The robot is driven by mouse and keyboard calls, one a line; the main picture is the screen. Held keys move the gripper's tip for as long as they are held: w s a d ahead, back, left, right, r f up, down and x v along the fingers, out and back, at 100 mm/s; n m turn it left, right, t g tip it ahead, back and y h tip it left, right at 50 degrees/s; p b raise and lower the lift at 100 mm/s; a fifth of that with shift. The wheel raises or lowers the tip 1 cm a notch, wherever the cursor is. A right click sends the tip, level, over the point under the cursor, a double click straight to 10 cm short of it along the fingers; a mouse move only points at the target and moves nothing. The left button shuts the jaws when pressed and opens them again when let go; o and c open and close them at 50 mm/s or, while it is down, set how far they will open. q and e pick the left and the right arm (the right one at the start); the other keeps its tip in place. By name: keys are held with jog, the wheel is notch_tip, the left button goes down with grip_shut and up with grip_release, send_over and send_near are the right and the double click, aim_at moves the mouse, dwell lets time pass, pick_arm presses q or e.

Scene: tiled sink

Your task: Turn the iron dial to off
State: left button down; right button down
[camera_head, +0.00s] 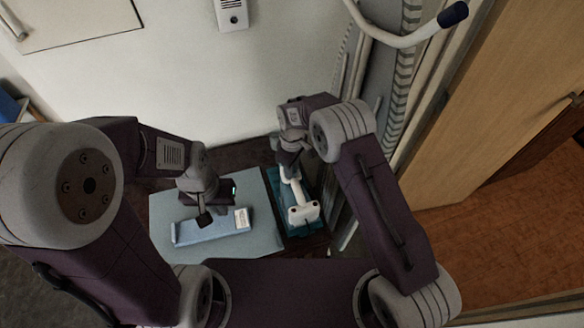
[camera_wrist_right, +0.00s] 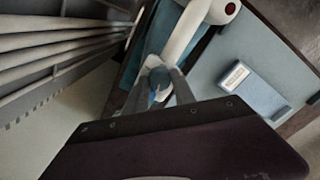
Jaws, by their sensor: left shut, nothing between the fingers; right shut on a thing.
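The iron (camera_head: 301,212) has a white body and handle and rests on a teal surface to the right of the pale blue-grey board. Its white handle also shows in the right wrist view (camera_wrist_right: 186,34), with a red dot near its end. My right gripper (camera_head: 290,172) is at the far end of the iron. In the right wrist view its fingers (camera_wrist_right: 160,88) are shut around a small round blue-grey dial (camera_wrist_right: 158,75). The dial's marking cannot be read. My left gripper (camera_head: 204,220) is shut and empty, over the light-blue item on the board.
The pale board (camera_head: 262,240) carries a long light-blue item (camera_head: 215,232) with a white panel at its right end. A white wall stands behind. A grey ribbed structure (camera_head: 402,80) and a wooden panel (camera_head: 490,110) stand close on the right.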

dwell(0.3)
jog(key=c, duration=1)
grip_release()
jog(key=shift+c, duration=0.2)
jog(key=shift+r, duration=0.1)
notch_tip(320, 180, up, 9)
jog(key=b, duration=0.1)
